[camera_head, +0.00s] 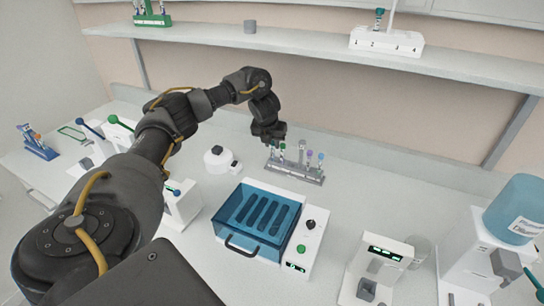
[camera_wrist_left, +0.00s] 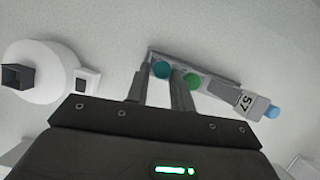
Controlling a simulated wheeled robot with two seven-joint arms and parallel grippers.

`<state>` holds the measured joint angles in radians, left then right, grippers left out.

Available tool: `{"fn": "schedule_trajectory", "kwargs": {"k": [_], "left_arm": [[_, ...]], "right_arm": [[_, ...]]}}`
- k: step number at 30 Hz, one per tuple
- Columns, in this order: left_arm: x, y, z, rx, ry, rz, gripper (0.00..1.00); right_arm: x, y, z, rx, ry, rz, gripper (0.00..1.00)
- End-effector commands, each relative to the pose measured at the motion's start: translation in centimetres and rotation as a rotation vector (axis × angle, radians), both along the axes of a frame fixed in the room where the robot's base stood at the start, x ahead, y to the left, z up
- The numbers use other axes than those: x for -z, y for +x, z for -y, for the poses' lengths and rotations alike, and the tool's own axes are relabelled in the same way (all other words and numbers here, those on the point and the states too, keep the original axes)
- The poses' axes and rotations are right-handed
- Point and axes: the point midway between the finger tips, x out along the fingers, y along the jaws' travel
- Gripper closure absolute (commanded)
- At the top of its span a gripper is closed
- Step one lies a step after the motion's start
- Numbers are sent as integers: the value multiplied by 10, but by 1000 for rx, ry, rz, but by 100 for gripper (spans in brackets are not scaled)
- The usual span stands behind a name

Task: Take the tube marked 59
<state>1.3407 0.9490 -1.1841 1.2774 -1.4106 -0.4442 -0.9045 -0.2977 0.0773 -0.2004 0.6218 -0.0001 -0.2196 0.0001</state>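A grey tube rack (camera_head: 296,171) stands at the back of the bench, holding several capped tubes. In the head view, a green cap (camera_head: 282,146), a purple cap (camera_head: 309,154) and a blue cap (camera_head: 321,157) show. My left gripper (camera_head: 270,141) hangs over the rack's left end. In the left wrist view its fingers (camera_wrist_left: 160,80) are apart, with a teal-capped tube (camera_wrist_left: 161,69) between or just beyond their tips; contact is unclear. A green-capped tube (camera_wrist_left: 194,81) is beside the right finger. A blue-capped tube (camera_wrist_left: 271,111) has a label that seems to read 57. No 59 is legible.
A round white device (camera_head: 218,158) stands left of the rack. A blue lidded box (camera_head: 254,247) sits in front of it. A white device with a green display (camera_head: 378,262) and a blue bottle (camera_head: 515,208) are at the right. A shelf (camera_head: 300,47) runs above.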

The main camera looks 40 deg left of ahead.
Motion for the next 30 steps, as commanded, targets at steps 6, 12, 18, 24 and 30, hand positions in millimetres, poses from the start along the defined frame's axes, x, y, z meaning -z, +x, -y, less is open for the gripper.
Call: {"fn": "schedule_trajectory", "kwargs": {"k": [6, 12, 18, 24, 30], "left_arm": [[27, 12, -8, -3, -1, -5, 77], [40, 17, -10, 0, 0, -2, 77], [40, 17, -10, 0, 0, -1, 79], [40, 17, -10, 0, 0, -1, 96], [40, 17, -10, 0, 0, -1, 96]], "right_arm": [[-17, -2, 0, 0, -1, -3, 64], [-18, -3, 1, 0, -1, -4, 64], [-17, -3, 2, -1, -3, -4, 64], [-17, -3, 4, -2, -5, -5, 64], [-17, -3, 5, -2, -5, -5, 64]]}}
